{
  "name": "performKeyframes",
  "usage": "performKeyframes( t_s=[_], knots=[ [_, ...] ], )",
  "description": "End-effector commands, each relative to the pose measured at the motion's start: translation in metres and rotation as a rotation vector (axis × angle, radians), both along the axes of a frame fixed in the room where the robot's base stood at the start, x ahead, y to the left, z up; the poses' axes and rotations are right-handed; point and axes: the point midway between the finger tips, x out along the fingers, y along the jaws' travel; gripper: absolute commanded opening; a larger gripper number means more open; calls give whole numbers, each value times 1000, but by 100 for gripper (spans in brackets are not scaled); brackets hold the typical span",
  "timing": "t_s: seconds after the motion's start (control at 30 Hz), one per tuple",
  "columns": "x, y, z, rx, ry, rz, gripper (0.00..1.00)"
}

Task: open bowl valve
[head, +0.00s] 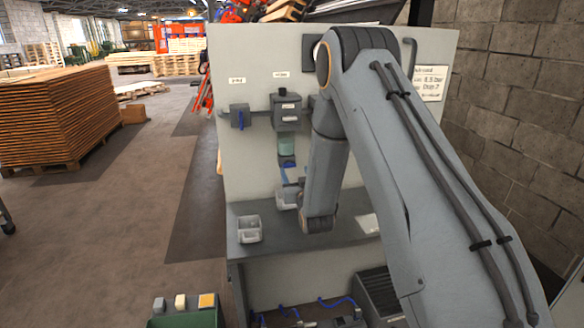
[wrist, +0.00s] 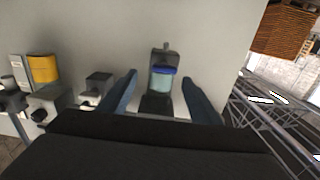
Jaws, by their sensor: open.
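A filter unit with a clear greenish bowl (head: 287,145) is mounted on the pale panel. A blue part shows just under the bowl, but I cannot tell whether it is the bowl valve. In the wrist view, a small unit with a pale blue bowl (wrist: 162,82) and a dark blue band appears between the fingers. My gripper (wrist: 160,77) is open, with one blue finger on each side of that unit and nothing visibly held. In the head view my arm hides much of the gripper. Contact with the bowl cannot be told.
A grey shelf (head: 258,208) below the panel carries a small grey tray (head: 249,231). A blue-grey box (head: 240,117) sits left of the bowl. The wrist view shows a yellow cylinder (wrist: 42,69) and grey fittings at left. A block wall (head: 522,120) stands at right.

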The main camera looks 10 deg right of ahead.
Motion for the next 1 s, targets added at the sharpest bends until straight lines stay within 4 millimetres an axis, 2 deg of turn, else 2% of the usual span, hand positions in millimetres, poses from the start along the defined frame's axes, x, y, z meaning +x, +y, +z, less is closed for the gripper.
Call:
performKeyframes(
  t_s=[0.1,0.3,0.47,0.73,0.97,1.0],
  knots=[
    [19,6,2,0,-1,8,58],
    [44,5,2,0,0,7,58],
    [52,4,1,0,1,5,58],
    [53,3,0,0,1,4,58],
    [53,2,0,0,1,3,19],
    [53,9,0,0,1,5,17]
  ],
)
